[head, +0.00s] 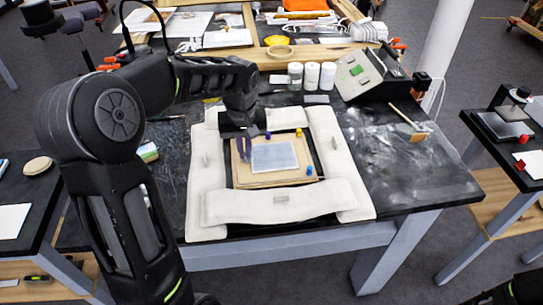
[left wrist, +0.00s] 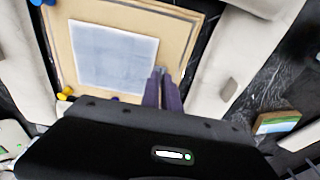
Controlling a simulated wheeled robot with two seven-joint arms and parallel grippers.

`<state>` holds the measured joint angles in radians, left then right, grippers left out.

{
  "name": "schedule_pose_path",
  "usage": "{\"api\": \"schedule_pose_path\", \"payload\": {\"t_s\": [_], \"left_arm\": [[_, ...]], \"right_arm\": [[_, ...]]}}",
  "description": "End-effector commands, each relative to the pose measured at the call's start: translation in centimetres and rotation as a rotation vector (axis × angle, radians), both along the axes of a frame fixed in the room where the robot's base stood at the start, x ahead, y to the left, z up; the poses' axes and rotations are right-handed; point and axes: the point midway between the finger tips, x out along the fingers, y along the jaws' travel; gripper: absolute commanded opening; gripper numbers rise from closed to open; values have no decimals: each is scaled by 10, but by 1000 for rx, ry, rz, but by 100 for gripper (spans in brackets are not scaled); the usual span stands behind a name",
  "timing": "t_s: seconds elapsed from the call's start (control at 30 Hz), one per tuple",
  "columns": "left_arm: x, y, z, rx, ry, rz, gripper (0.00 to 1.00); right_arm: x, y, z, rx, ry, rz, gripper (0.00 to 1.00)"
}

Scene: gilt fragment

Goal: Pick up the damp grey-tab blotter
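A pale blue-grey sheet (head: 275,156), which looks like the blotter, lies flat on a tan board (head: 262,180) inside a padded surround. It also shows in the left wrist view (left wrist: 113,56). My left gripper (head: 244,150) points down at the sheet's left edge, with its purple fingers low over the board. In the left wrist view the fingers (left wrist: 161,88) stand close together beside the sheet, with a small grey patch at their tips. I cannot tell whether that patch is a tab or whether they grip it.
Blue and yellow pegs (head: 309,170) stand around the board. White padded rolls (head: 280,203) border it. White bottles (head: 312,75) and a grey device (head: 368,75) stand behind. A brush (head: 408,120) lies at right; the dark bench right of the padding is mostly clear.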

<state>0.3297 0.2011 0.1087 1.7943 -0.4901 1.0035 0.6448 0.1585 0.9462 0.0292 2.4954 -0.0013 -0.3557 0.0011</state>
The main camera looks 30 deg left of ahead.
Motion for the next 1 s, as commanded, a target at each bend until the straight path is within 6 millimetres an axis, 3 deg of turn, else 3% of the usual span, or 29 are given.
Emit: {"api": "schedule_pose_path", "payload": {"t_s": [0.73,0.87,1.0], "left_arm": [[0,0,2,1,-1,0,0],[1,0,11,0,-2,1,0],[1,0,34,2,-4,-1,0]], "right_arm": [[0,0,0,0,0,0,36],[0,0,-1,0,0,0,36],[0,0,-3,0,0,0,36]]}}
